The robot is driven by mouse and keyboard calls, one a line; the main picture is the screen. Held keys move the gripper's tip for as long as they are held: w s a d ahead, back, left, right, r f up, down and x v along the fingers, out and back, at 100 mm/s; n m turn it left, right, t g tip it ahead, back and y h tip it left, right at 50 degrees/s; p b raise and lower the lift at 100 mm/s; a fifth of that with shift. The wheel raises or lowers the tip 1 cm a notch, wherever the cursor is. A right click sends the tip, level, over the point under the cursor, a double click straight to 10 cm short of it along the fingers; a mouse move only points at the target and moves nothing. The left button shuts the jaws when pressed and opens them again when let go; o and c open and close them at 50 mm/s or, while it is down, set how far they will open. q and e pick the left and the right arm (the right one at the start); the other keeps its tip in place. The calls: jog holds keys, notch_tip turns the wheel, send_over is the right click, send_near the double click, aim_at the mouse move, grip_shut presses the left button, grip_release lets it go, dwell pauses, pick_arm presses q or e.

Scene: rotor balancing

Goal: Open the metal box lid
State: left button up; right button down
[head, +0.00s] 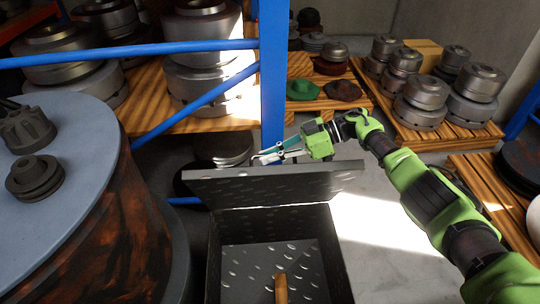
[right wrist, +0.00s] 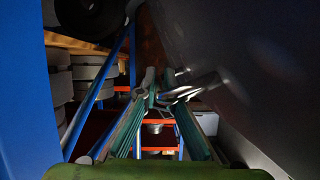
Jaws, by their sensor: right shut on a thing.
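The dark metal box (head: 215,250) stands open at the bottom centre of the head view. Its checker-plate lid (head: 275,186) is raised at the far side, and the inside of the box shows. My green right gripper (head: 268,156) is just behind the lid's top edge, its fingers partly hidden. In the right wrist view the fingertips (right wrist: 168,96) are close together at the grey lid (right wrist: 245,70), shut on a part of it; the exact grip spot is dark and hard to make out. My left gripper is not in view.
A brown handle-like object (head: 281,289) is inside the box. A large blue-grey-topped drum (head: 75,195) stands at left. A blue rack post (head: 273,75) rises behind the lid. Pallets with metal rotors (head: 420,92) stand at right, with clear floor (head: 375,225) beside the box.

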jog(key=c, duration=2.2)
grip_release()
jog(key=shift+o, duration=0.2)
jog(key=shift+d, duration=0.15)
jog(key=v, duration=1.1)
jog(key=shift+d, duration=0.35)
jog(key=shift+r, duration=0.15)
